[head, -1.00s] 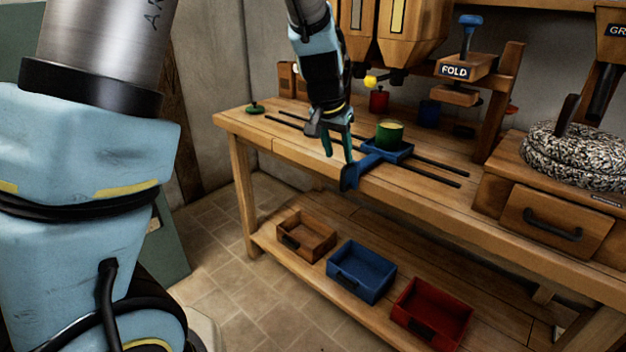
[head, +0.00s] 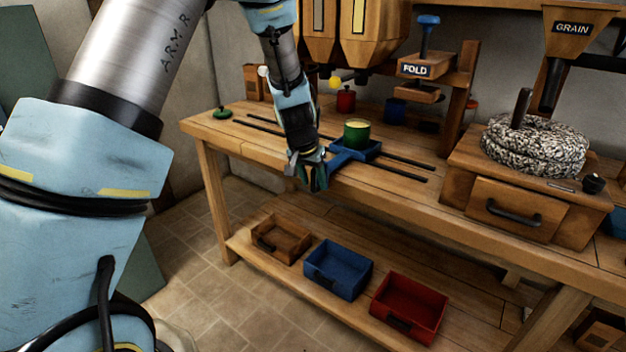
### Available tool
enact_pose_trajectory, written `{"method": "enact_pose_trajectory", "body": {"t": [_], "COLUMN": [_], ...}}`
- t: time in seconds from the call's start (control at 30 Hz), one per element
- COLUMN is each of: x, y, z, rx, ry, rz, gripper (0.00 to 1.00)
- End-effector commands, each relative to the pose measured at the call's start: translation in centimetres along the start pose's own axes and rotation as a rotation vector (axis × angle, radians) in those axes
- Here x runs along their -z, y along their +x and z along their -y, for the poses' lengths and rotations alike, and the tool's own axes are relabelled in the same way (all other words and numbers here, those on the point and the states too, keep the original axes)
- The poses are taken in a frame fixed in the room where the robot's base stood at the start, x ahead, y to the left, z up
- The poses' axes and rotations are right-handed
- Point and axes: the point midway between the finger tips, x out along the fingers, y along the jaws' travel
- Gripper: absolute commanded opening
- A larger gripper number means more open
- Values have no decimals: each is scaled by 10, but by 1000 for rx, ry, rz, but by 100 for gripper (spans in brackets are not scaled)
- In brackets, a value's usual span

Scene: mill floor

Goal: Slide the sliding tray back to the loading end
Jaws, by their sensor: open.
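The blue sliding tray (head: 368,152) sits on two dark rails on the bench top. A green cup (head: 357,135) filled with something pale yellow stands upright in it. A blue handle arm reaches from the tray toward the bench's front edge. My gripper (head: 309,184) is open at the front end of this handle, pointing down. Its fingers overlap the handle's end and hide most of it. I cannot tell whether they touch it. The rails (head: 405,174) run on past the tray on both sides.
A green knobbed lid (head: 222,112) lies at the bench's left end. Behind the rails are wooden hoppers (head: 375,35), a red canister (head: 346,100) and the FOLD press (head: 416,70). A millstone (head: 535,150) stands right. Brown, blue and red bins (head: 410,305) sit on the lower shelf.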

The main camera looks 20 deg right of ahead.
Motion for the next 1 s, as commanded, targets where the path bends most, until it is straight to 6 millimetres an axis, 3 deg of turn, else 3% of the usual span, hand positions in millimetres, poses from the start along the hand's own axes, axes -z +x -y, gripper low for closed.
{"method": "enact_pose_trajectory", "body": {"t": [0.07, 0.5, 1.0], "x": [0, 0, 0], "y": [0, 0, -1], "z": [0, 0, 0], "rx": [0, 0, 0], "ry": [0, 0, 0], "rz": [0, 0, 0], "gripper": [48, 0, 0]}}
